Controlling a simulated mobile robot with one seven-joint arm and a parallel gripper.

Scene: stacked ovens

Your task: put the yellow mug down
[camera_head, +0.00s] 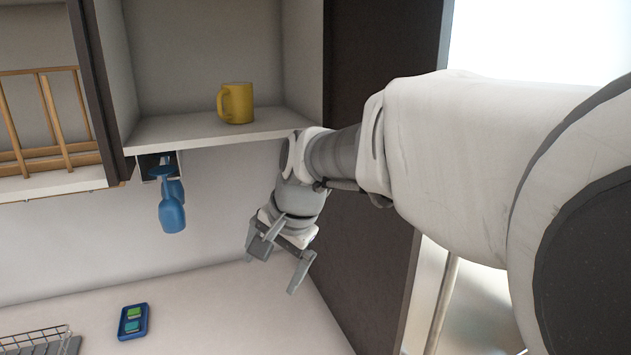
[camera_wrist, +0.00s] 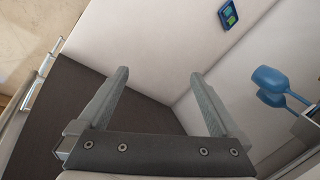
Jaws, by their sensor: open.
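The yellow mug (camera_head: 236,103) stands upright on the shelf (camera_head: 205,128) of an open wall cupboard in the head view, with its handle to the left. My gripper (camera_head: 278,271) is below that shelf and to the right of the mug, apart from it, pointing down toward the counter. Its fingers are spread and nothing is between them. The wrist view also shows the open, empty fingers (camera_wrist: 158,90). The mug does not show in the wrist view.
A blue tray with green blocks (camera_head: 133,321) lies on the counter (camera_head: 205,300), right of a wire rack (camera_head: 40,342). A dark tall panel (camera_head: 375,270) stands close to my gripper on the right. A wooden rack (camera_head: 48,120) sits in the left cupboard.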

